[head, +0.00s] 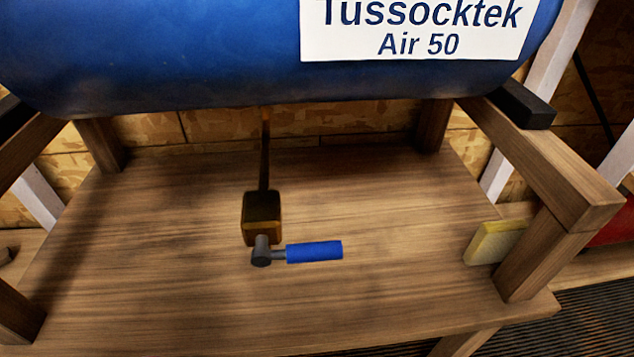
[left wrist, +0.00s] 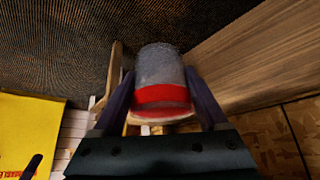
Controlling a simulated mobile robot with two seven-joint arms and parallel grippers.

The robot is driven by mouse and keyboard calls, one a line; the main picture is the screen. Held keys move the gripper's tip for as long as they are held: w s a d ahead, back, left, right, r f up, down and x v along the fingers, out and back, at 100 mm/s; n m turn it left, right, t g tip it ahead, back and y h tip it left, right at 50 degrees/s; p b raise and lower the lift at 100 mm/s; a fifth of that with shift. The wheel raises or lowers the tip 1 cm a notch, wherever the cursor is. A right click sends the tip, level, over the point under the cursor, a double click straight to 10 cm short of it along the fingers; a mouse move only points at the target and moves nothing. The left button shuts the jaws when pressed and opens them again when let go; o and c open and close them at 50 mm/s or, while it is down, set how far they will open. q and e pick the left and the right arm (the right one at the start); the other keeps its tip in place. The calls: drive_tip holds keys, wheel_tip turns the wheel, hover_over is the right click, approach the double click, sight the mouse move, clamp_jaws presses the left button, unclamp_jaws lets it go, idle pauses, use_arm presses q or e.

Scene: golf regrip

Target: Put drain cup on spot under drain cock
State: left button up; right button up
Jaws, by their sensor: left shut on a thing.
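The drain cock (head: 262,220) hangs on a thin pipe below the blue tank (head: 180,60). Its blue lever handle (head: 314,252) points to the right. The wooden shelf (head: 380,290) lies under the drain cock, and no spot mark is clear on it. In the left wrist view, my left gripper (left wrist: 163,95) is shut on a grey cup with a red band, the drain cup (left wrist: 160,68). The cup sits between the two dark fingers. Neither gripper nor the cup shows in the head view.
Wooden posts and rails frame the shelf, with the right post (head: 535,255) near its front corner. A yellowish block (head: 494,243) leans by that post. The shelf around the drain cock looks clear. A yellow panel (left wrist: 28,130) shows at the left in the wrist view.

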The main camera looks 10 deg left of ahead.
use_arm(q)
drive_tip(key=w+d+b, duration=0.1)
drive_tip(key=w+d, duration=0.1)
drive_tip(key=w, duration=0.1)
drive_tip(key=w+d+b, duration=0.2)
drive_tip(key=w, duration=0.2)
drive_tip(key=w+d+b, duration=0.1)
drive_tip(key=w+d, duration=0.1)
drive_tip(key=w, duration=0.2)
drive_tip(key=shift+w+d+f+b, duration=0.15)
drive_tip(key=shift+w+d+b, duration=0.05)
drive_tip(key=shift+w+b, duration=0.1)
drive_tip(key=w+b, duration=0.1)
drive_tip(key=w+d+b, duration=0.1)
drive_tip(key=w+d, duration=0.1)
drive_tip(key=shift+w+f+b, duration=0.2)
drive_tip(key=shift+f+b, duration=0.15)
drive_tip(key=shift+b, duration=0.05)
drive_tip(key=shift+r, duration=0.1)
drive_tip(key=shift+s, duration=0.15)
drive_tip(key=o, duration=1.2)
drive_tip(key=shift+o, duration=0.2)
